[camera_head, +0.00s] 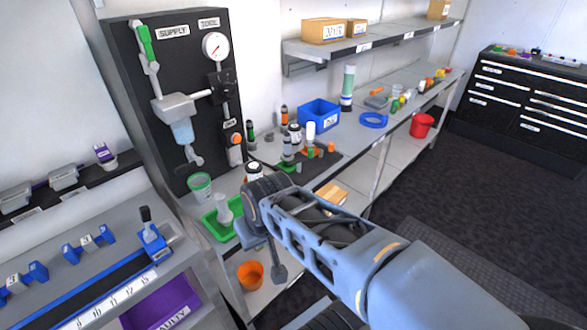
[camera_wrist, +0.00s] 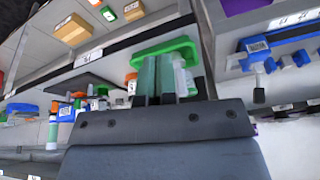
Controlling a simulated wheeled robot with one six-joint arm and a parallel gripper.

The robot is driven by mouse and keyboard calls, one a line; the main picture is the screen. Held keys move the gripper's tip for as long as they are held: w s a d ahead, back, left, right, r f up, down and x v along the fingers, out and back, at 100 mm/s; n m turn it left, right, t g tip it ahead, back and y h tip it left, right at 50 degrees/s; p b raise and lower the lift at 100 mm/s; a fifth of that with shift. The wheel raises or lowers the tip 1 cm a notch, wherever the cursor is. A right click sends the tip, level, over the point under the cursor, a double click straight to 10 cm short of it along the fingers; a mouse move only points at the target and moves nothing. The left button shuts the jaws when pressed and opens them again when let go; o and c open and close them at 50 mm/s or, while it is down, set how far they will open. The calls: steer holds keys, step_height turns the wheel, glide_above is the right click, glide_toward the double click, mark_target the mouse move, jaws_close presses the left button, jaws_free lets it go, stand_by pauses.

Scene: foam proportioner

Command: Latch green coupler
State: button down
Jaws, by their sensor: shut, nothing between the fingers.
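Several green parts show, and I cannot tell for sure which is the coupler. A small bottle-like part with a green base (camera_head: 286,167) stands at the left of the dark mat. A green lever (camera_head: 146,43) sits on the pipe at the top left of the black supply panel (camera_head: 178,75). My gripper (camera_head: 279,272) hangs in front of the bench near the green tray (camera_head: 212,228), holding nothing. In the wrist view my gripper (camera_wrist: 158,72) is shut, with the green tray (camera_wrist: 187,46) behind its fingers.
The dark mat (camera_head: 325,172) holds several bottles and small coloured parts. A blue bin (camera_head: 319,113) stands behind it. An orange cup (camera_head: 251,274) is below. A blue-edged fixture bench is at left. The floor at right is open.

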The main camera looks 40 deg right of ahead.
mark_target(292, 164)
steer(key=w+d+f+m+t+y+b, duration=0.5)
steer(key=w+f+m+t+b, duration=0.35)
steer(key=m+b, duration=0.85)
steer(key=w+d+m+t+h+b, duration=0.1)
steer(key=d+m+t+h+b, duration=0.1)
steer(key=d+m, duration=0.7)
steer(key=w+d+f+m+t+h+b, duration=0.1)
steer(key=d+m+t+h+b, duration=0.2)
steer(key=d+m+h, duration=0.3)
steer(key=d+m+b, duration=0.1)
steer(key=d+m, duration=0.3)
steer(key=m, duration=0.1)
steer(key=shift+w+d+f+m+t+h, duration=0.25)
steer(key=shift+w+d+m+t+h, duration=0.05)
steer(key=shift+w+t, duration=0.05)
steer(key=w, duration=0.4)
steer(key=w+d+b, duration=0.1)
steer(key=w, duration=0.4)
steer(key=w+d, duration=0.1)
steer(key=w, duration=0.3)
steer(key=shift+w+d+b, duration=0.15)
steer(key=shift+w+b, duration=0.15)
steer(key=shift+w, duration=0.1)
